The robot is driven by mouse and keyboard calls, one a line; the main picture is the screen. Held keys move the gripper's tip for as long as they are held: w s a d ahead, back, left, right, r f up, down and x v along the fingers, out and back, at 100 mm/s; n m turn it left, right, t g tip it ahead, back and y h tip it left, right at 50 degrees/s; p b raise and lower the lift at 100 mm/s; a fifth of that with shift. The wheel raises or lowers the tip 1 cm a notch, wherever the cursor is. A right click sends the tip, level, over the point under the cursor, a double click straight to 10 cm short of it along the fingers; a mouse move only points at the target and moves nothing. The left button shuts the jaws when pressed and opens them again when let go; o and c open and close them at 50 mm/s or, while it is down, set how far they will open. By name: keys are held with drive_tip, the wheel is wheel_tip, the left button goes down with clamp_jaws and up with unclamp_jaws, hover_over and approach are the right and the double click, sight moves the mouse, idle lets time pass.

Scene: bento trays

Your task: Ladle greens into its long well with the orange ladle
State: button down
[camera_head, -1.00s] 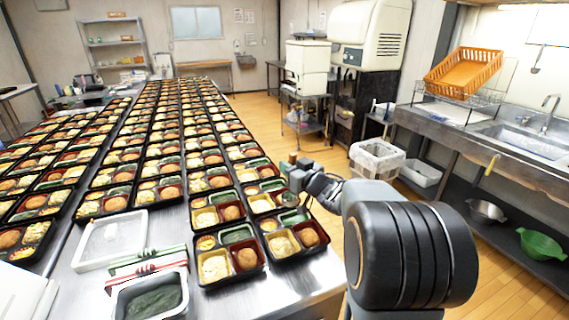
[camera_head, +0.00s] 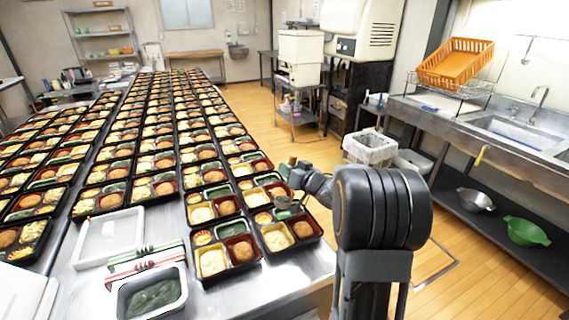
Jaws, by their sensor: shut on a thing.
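My gripper (camera_head: 297,177) is at the end of my arm, above the right edge of the bento rows. It is shut on the ladle, whose small brownish handle end (camera_head: 292,161) shows at the jaws. A dark ladle bowl (camera_head: 284,203) seems to hang just below, over a bento tray; its contents are too small to make out. A steel pan of dark greens (camera_head: 153,297) stands at the table's near edge. The nearest bento tray (camera_head: 262,251) holds yellow food, a brown croquette and a green-filled well. My arm partly hides the trays at the right edge.
Long rows of filled bento trays cover the steel table (camera_head: 292,277). An empty white tray (camera_head: 108,238) and red and green striped packets (camera_head: 146,259) lie beside the greens pan. A white bin (camera_head: 372,148) stands on the floor at right.

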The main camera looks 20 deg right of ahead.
drive_tip(key=w+d+f+m+g+y+p, duration=0.2)
drive_tip(key=w+d+f+m+p, duration=0.2)
drive_tip(key=p, duration=1.1)
drive_tip(key=shift+d+f+m+g, duration=0.4)
drive_tip(key=shift+d+f+m, duration=1.4)
drive_tip(key=shift+m, duration=0.8)
drive_tip(key=shift+w+a+f, duration=0.1)
drive_tip(key=shift+a, duration=0.05)
